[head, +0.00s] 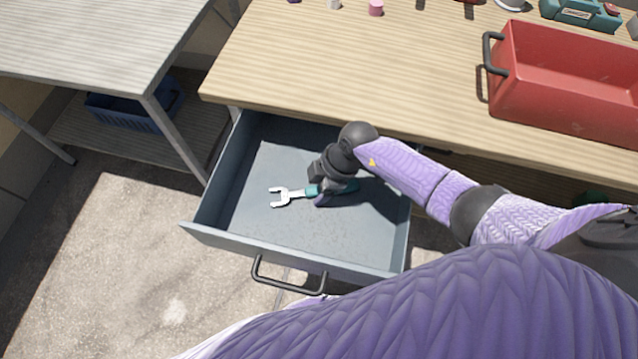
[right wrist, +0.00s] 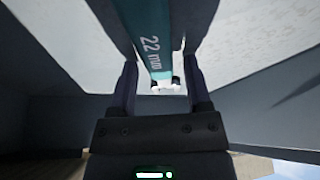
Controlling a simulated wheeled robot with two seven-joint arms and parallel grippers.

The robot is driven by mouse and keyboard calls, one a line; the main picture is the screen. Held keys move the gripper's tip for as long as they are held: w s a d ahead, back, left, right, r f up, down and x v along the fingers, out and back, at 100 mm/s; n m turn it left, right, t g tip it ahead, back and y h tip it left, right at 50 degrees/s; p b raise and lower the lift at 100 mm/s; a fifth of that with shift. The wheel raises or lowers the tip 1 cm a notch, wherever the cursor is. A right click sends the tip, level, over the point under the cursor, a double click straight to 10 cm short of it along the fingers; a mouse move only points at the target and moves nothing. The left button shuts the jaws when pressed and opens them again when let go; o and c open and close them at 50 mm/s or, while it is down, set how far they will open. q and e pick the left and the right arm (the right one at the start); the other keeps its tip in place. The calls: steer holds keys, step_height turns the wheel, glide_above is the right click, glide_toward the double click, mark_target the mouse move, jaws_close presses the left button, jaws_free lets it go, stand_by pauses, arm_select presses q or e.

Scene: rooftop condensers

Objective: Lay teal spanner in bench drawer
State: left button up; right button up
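The teal spanner (head: 313,190) lies inside the open bench drawer (head: 300,234), with its pale open jaw pointing left. It looks flat on or very close to the drawer floor. My right gripper (head: 325,197) reaches down into the drawer over the teal handle. In the right wrist view the teal handle (right wrist: 150,40), marked "22 mm", runs between the two fingers. The fingers are apart, with a gap showing at the right of the handle, so the gripper looks open around it. The hand hides part of the handle. My left gripper is not in view.
The wooden bench top (head: 340,70) overhangs the drawer's back. A red bin (head: 560,85) and a teal case (head: 580,14) stand on it. A grey table (head: 90,40) is at left, with a blue crate (head: 125,115) below. Floor left of the drawer is clear.

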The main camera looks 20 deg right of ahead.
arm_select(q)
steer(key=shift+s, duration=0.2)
arm_select(e)
steer(key=shift+o, duration=0.2)
steer(key=shift+r, duration=0.35)
arm_select(q)
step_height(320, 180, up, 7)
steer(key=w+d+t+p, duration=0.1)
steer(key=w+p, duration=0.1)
steer(key=p, duration=0.5)
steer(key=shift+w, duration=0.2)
arm_select(e)
steer(key=v, duration=1.1)
steer(key=shift+d+r, duration=0.2)
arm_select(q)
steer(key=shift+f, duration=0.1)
arm_select(e)
steer(key=shift+s, duration=0.1)
